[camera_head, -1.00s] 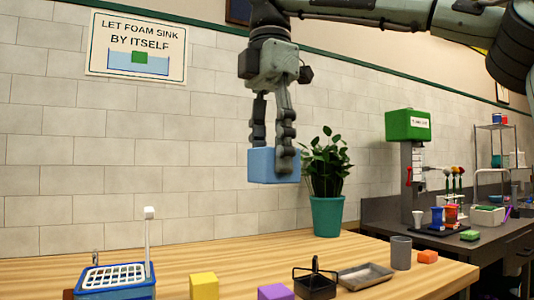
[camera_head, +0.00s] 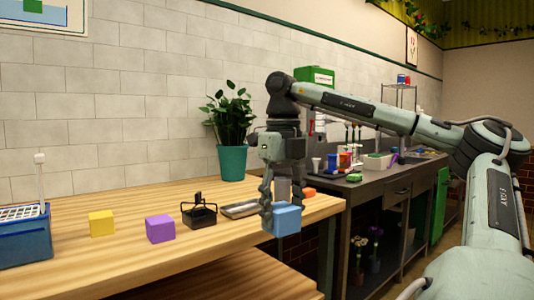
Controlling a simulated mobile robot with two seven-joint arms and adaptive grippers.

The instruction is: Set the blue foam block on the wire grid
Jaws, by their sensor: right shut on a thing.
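The blue foam block (camera_head: 288,221) is held in my right gripper (camera_head: 268,210), which is shut on it near the right end of the wooden table. The block is in front of the grey cup and tray from this view. Whether it touches the table edge I cannot tell. The wire grid (camera_head: 18,213) is the white lattice on top of the blue bin (camera_head: 25,245) at the far left. The picture edge cuts it off. The gripper is far to the right of it. My left gripper is not in view.
On the wooden table (camera_head: 100,262) stand a yellow block (camera_head: 101,223), a purple block (camera_head: 160,229), a black wire basket (camera_head: 199,213), a metal tray (camera_head: 240,208) and an orange block (camera_head: 309,192). A potted plant (camera_head: 232,162) stands behind. The table's front left is clear.

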